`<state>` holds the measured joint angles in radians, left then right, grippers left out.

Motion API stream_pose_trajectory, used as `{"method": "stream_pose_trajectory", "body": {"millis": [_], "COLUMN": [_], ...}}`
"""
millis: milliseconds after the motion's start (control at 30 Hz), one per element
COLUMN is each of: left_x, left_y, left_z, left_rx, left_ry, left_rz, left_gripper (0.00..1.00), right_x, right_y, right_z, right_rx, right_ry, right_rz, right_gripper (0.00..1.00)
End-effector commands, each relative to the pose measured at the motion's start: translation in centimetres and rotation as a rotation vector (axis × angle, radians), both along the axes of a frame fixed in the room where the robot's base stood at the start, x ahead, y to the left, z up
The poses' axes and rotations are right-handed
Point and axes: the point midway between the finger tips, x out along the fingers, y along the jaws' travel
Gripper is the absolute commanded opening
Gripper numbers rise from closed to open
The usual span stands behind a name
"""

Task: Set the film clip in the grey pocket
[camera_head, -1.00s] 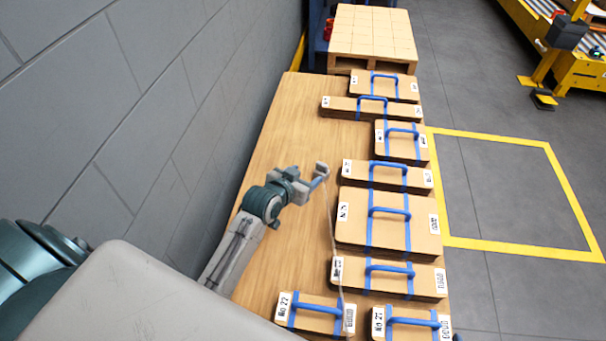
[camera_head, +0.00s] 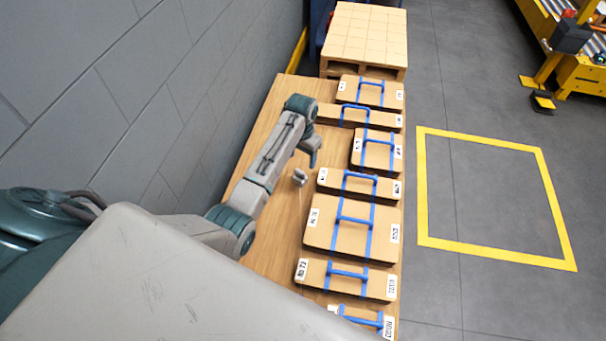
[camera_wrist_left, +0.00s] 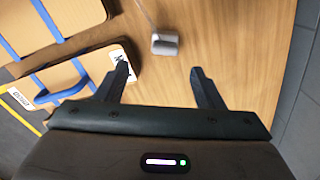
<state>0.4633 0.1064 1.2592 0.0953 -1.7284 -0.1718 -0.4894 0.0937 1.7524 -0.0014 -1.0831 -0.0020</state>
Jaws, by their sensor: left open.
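A small grey block on a thin pale cord (camera_head: 299,177) is over the bare wood of the table, left of the row of cardboard packs. It may be the film clip. It also shows in the left wrist view (camera_wrist_left: 165,44), beyond my fingertips. My left gripper (camera_head: 312,157) is in the air just above and right of the block in the head view. Its two fingers are apart with nothing between them, as the left wrist view (camera_wrist_left: 160,78) shows. I cannot make out a grey pocket. My right gripper is not in view.
The wooden table (camera_head: 262,150) carries several cardboard packs (camera_head: 350,225) with blue straps and handles along its right side. A pallet stack (camera_head: 362,38) stands past the far end. A grey wall (camera_head: 150,100) runs on the left. Yellow-lined floor (camera_head: 495,200) on the right is clear.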

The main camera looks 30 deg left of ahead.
Motion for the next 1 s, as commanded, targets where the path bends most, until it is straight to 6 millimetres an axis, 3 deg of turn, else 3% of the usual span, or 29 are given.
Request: {"method": "stream_pose_trajectory", "body": {"millis": [100,367,633,967,1000], "left_x": [0.0,0.0,0.2,0.2,0.2], "left_y": [0.0,0.2,0.7,0.7,0.7], "left_z": [-2.2,-4.4,-8.2,-8.9,-8.9], "left_rx": [-0.001,0.000,-0.001,-0.001,-0.001], "left_ry": [0.001,-0.001,-0.003,-0.005,-0.005], "left_rz": [0.000,0.000,-0.001,-0.001,-0.001], "left_gripper": [0.62,0.62,0.62,0.62,0.54], "right_x": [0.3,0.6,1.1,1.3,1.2], "right_y": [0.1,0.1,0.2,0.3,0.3], "right_z": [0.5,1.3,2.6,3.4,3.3], "right_rx": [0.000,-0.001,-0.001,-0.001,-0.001], "right_ry": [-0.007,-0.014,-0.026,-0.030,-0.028], "right_rz": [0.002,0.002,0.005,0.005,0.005], "right_gripper": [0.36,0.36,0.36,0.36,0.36]}}
